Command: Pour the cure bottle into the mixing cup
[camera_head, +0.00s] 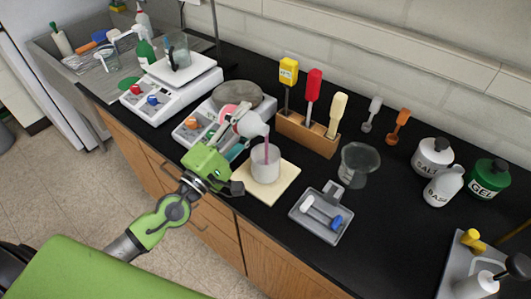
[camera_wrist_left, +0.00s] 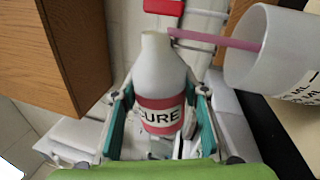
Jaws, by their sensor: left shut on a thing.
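My left gripper (camera_head: 222,134) is shut on the cure bottle (camera_head: 250,125), a white bottle with a red band. The bottle is tilted, its mouth above the white mixing cup (camera_head: 265,165). A purple-pink strand runs from the mouth down into the cup. In the left wrist view the bottle (camera_wrist_left: 162,90) reads "CURE" between teal finger pads, and the strand reaches inside the cup (camera_wrist_left: 255,75). The cup stands upright on a beige board (camera_head: 285,183). The liquid level in the cup is hidden. My right gripper is not in view.
A clear beaker (camera_head: 358,163) and a grey tray (camera_head: 320,214) are to the right.

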